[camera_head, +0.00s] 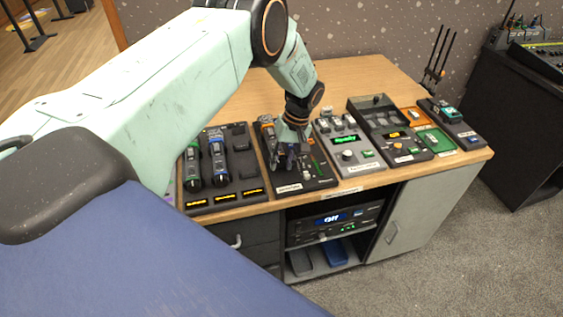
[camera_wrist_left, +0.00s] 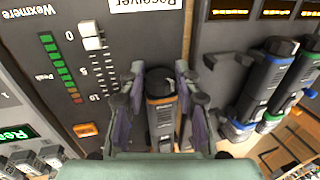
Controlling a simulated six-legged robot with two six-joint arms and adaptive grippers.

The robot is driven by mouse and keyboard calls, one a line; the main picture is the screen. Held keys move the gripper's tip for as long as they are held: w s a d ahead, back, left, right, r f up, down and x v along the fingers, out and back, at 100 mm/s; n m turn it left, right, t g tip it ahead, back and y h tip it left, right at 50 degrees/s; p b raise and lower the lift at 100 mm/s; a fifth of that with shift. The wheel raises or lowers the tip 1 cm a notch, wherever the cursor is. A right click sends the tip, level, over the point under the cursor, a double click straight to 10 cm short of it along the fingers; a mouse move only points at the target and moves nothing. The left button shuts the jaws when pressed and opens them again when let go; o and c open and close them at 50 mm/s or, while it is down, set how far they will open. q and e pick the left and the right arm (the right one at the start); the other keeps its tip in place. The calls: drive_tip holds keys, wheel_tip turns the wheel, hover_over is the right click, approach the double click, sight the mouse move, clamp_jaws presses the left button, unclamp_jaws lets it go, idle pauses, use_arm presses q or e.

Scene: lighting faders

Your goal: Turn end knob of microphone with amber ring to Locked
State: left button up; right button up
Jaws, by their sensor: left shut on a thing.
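The microphone (camera_wrist_left: 161,122) with the amber ring lies on the dark receiver panel (camera_wrist_left: 120,45). It has a dark body, and its amber band shows between the fingers in the wrist view. In the head view part of the microphone (camera_head: 266,128) shows beside my gripper. My left gripper (camera_wrist_left: 160,85) has one finger on each side of its dark end and is shut on it; it also shows over the panel in the head view (camera_head: 288,163). The knob's markings are hidden or too small to read. My right gripper is not in view.
Microphones with green (camera_head: 192,168) and blue (camera_head: 217,160) rings lie in the rack to the left. A grey unit with a green "Ready" display (camera_head: 345,138) stands to the right. A white fader cap (camera_wrist_left: 91,36) is close to the fingers. The table behind is clear.

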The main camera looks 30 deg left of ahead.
use_arm(q)
drive_tip(key=shift+f+g+y+b, duration=0.1)
drive_tip(key=shift+g+y+b, duration=0.2)
drive_tip(key=shift+b, duration=0.05)
drive_tip(key=o, duration=1.2)
drive_tip(key=shift+c, duration=0.2)
drive_tip(key=v, duration=1.2)
